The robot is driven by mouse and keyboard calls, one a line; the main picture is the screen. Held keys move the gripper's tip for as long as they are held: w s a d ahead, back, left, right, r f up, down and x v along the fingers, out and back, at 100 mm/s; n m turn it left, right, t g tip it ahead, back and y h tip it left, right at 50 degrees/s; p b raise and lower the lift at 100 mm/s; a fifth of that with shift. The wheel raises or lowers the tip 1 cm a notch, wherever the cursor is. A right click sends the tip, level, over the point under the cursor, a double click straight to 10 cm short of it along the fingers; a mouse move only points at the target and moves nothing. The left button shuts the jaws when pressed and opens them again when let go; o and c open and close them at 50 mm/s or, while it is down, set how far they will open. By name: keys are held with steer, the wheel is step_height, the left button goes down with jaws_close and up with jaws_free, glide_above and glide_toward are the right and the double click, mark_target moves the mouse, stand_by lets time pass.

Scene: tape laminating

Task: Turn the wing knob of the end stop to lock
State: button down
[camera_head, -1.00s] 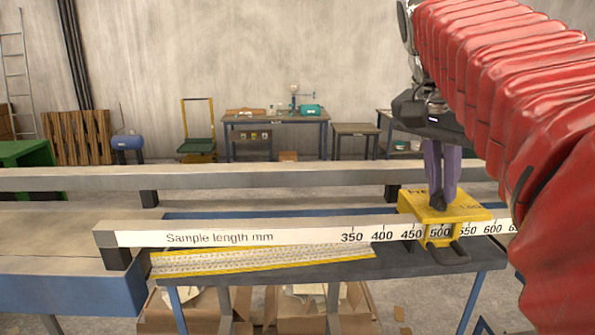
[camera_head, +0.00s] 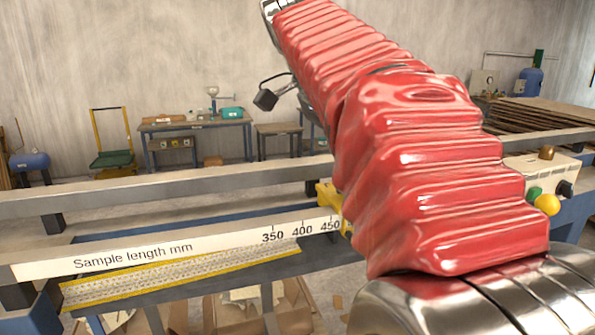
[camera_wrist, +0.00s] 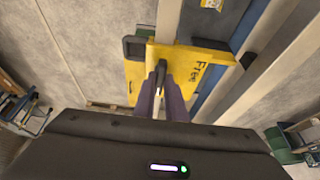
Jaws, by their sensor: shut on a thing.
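The yellow end stop (camera_wrist: 207,69) sits on the rail in the wrist view, with the word "Free" on its top. In the head view only a yellow edge of the end stop (camera_head: 325,197) shows, beside my red-sleeved arm. My gripper (camera_wrist: 161,90) has purple fingers that come down over the stop and are shut on the dark wing knob (camera_wrist: 161,72). Only the upper part of the knob shows between the fingertips. Its exact angle is hard to tell. My gripper is hidden behind my arm in the head view.
The scale rail (camera_head: 150,251) reads "Sample length mm", with 350, 400 and 450 visible left of my arm. A rear rail (camera_head: 150,192) runs parallel behind it. A pale box with green and yellow buttons (camera_head: 545,204) is at right.

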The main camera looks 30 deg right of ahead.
stand_by(0.3)
steer(key=c, duration=1.8)
jaws_free()
steer(key=shift+a+r, duration=0.15)
steer(key=shift+r, duration=0.25)
steer(key=shift+w+a+r, duration=0.1)
steer(key=shift+w+a, duration=0.1)
steer(key=shift+a, duration=0.05)
steer(key=w+a, duration=0.1)
steer(key=a, duration=0.2)
steer(key=w+a, duration=0.1)
steer(key=a, duration=0.3)
steer(key=w+a, duration=0.1)
steer(key=a, duration=0.3)
steer(key=shift+w, duration=0.15)
